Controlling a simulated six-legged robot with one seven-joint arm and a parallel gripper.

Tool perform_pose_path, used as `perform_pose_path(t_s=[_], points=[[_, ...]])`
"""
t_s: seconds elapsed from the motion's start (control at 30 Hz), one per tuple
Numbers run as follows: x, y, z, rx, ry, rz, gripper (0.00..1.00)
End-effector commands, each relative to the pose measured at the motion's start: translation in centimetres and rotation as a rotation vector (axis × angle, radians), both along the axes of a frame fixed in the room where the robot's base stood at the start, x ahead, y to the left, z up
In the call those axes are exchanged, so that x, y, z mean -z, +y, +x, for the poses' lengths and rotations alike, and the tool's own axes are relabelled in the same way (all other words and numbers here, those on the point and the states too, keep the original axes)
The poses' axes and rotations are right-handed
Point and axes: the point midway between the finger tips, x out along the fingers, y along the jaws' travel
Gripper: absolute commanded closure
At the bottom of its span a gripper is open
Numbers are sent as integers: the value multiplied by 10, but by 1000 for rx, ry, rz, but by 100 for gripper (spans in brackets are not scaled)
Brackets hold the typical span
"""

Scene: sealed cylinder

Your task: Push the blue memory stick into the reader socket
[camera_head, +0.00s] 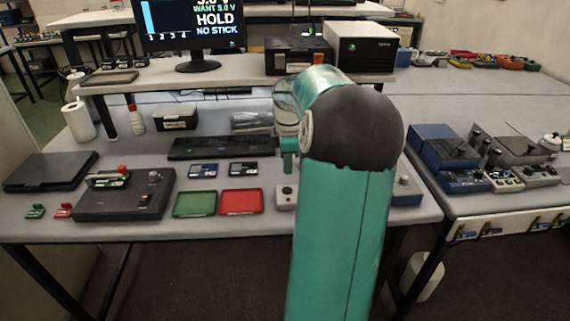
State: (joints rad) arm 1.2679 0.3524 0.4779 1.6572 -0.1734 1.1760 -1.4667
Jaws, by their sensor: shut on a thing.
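My arm rises in the foreground and bends over the bench. The end of it that shows, a small teal part of my gripper (289,149), points down above the bench, right of the two small dark cards. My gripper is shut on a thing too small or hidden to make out. I cannot pick out the blue memory stick. A small green piece (35,211) and a small red piece (63,211) lie at the front left. I cannot tell which device holds the reader socket. The monitor (194,27) reads "HOLD" and "NO STICK".
A dark device with a green board (125,194) stands at left. A green tray (195,204) and a red tray (241,202) lie near the front edge, with two dark cards (203,171) (243,169) behind them. A small grey box (286,197) sits beside my arm. Blue-based devices (432,147) stand at right.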

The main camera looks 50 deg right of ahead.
Motion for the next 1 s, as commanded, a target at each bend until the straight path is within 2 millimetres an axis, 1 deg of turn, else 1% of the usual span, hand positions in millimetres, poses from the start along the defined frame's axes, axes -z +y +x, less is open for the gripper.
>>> perform_pose_path(t_s=[0.23,0.37,0.47,0.8,1.0], points=[[0,-1,0,-2,-1,-1,100],[4,0,0,-2,-1,-1,100],[10,0,0,-2,-1,-1,100],[40,3,1,-2,-1,1,100],[53,3,1,-2,-1,-1,100]])
